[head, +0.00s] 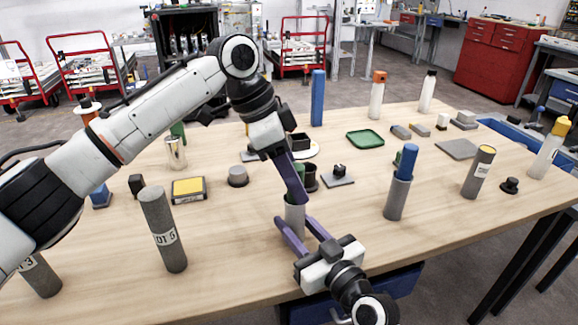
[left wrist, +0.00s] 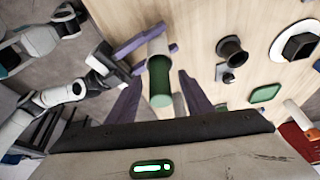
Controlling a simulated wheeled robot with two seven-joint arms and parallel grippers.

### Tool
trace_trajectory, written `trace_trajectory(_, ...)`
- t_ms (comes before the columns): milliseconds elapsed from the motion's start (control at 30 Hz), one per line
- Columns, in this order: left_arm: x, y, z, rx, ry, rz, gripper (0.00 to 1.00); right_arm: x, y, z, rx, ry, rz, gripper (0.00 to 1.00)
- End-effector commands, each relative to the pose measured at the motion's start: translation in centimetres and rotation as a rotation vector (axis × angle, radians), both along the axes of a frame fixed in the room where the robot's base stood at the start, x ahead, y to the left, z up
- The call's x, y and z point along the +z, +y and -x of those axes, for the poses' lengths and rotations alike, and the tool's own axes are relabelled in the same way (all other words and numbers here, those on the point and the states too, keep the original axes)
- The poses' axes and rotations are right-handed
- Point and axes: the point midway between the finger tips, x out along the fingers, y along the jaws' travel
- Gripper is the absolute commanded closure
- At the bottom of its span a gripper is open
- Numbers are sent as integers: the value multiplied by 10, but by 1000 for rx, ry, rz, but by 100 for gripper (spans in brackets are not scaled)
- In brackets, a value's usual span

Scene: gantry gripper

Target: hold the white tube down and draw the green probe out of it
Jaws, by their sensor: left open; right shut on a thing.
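The white tube (head: 295,217) stands upright near the front middle of the table; its upper part also shows in the left wrist view (left wrist: 157,46). The green probe (left wrist: 159,80) sticks up out of the tube towards the left wrist camera. My right gripper (head: 305,232) is shut on the white tube, with one purple finger on either side. My left gripper (head: 297,190) is above the tube, pointing down and open. In the left wrist view its two fingers (left wrist: 160,92) stand on either side of the probe, with gaps visible. In the head view the left fingers mostly hide the probe.
A grey tube (head: 397,198) holding a blue rod (head: 407,160) stands to the right. A labelled grey cylinder (head: 162,228) stands to the left. A dark cup (head: 310,178) is close behind the left fingers. The table front between the cylinder and the white tube is clear.

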Motion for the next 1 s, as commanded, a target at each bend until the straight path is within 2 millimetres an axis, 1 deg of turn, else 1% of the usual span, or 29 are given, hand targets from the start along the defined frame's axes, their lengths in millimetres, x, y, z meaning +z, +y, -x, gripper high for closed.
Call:
trace_trajectory(233, -1, 0, 0, 0, 1, 0, 53, 0, 0, 0, 1, 1, 1, 90)
trace_trajectory(467, -1, 0, 0, 0, 1, 0, 92, 0, 0, 0, 1, 1, 1, 90)
trace_trajectory(500, -1, 0, 0, 0, 1, 0, 99, 0, 0, 0, 1, 1, 1, 90)
trace_trajectory(733, 3, -1, 0, 0, -1, 2, 100, 0, 0, 0, 1, 1, 1, 90)
trace_trajectory(1000, 16, -1, 0, -1, -2, 3, 100, -1, 0, 0, 0, 3, 2, 90)
